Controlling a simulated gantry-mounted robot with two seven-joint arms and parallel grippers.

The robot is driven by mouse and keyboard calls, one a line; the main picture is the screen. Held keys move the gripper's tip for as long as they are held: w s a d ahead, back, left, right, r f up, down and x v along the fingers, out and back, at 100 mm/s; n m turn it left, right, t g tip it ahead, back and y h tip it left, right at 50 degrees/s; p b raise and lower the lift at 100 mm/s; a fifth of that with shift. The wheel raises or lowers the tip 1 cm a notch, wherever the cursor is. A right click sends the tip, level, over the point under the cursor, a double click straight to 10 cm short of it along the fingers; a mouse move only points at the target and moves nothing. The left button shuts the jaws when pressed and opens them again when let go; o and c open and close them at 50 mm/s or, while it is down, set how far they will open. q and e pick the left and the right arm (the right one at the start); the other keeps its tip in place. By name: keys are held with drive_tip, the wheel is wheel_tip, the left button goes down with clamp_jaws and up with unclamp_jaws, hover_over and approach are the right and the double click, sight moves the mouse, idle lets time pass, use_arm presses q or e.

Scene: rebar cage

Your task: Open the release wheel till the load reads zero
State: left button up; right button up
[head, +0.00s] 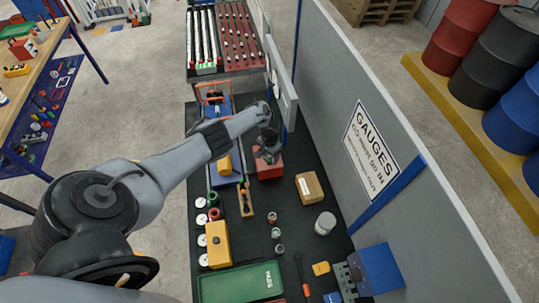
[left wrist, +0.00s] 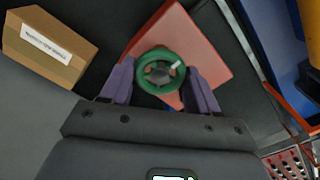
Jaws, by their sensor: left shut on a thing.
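The green release wheel (left wrist: 142,80) shows in the left wrist view, with a white mark on its rim. It sits in front of a red block-shaped body (left wrist: 195,38), which also shows in the head view (head: 270,172). My left gripper (left wrist: 160,70) has its two purple fingers on opposite sides of the wheel and is shut on it. In the head view my left gripper (head: 267,150) is above the red body and hides the wheel. No load reading can be made out. My right gripper is not in view.
A blue frame with a yellow cylinder (head: 225,166) stands left of the red body. A grey panel with a GAUGES sign (head: 371,150) walls the right side. A green tray (head: 238,284) lies in front.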

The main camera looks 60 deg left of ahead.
sight(269, 157)
use_arm(q)
drive_tip(key=o, duration=1.1)
drive_tip(key=shift+c, duration=0.2)
drive_tip(key=shift+r, duration=0.1)
drive_tip(key=shift+w+r, duration=0.1)
drive_tip(key=shift+r, duration=0.35)
wheel_tip(269, 157, up, 10)
drive_tip(key=shift+f, duration=0.15)
